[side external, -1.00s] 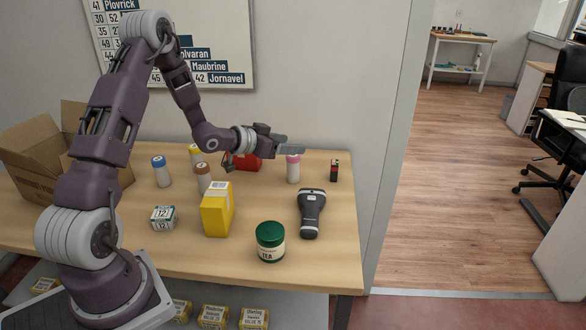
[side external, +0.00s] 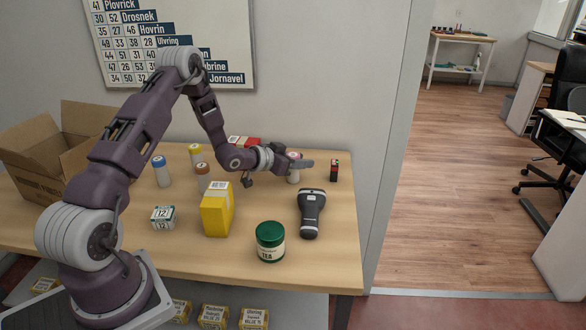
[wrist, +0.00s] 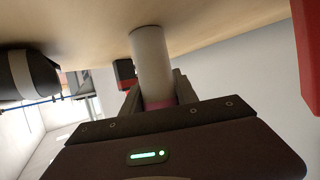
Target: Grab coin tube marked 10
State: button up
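A white tube with a pink cap (side external: 293,174) stands upright near the back right of the counter. No number on it can be read. My gripper (side external: 300,162) is at its upper part. In the wrist view the same tube (wrist: 151,62) sits between the two fingers (wrist: 158,92), its pink end toward the palm. The fingers are close to both sides; whether they press on it cannot be told. Other capped tubes stand to the left: blue (side external: 161,173), yellow (side external: 195,153) and brown (side external: 203,174). Their markings cannot be read.
A small black and red item (side external: 334,171) stands just right of the pink-capped tube. A scanner (side external: 311,214), green-lidded tea jar (side external: 270,243), yellow box (side external: 216,212) and small "12" box (side external: 164,218) are in front. A red object (side external: 252,143) is behind my wrist.

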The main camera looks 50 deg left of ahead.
grip_shut()
jog(key=shift+r, duration=0.15)
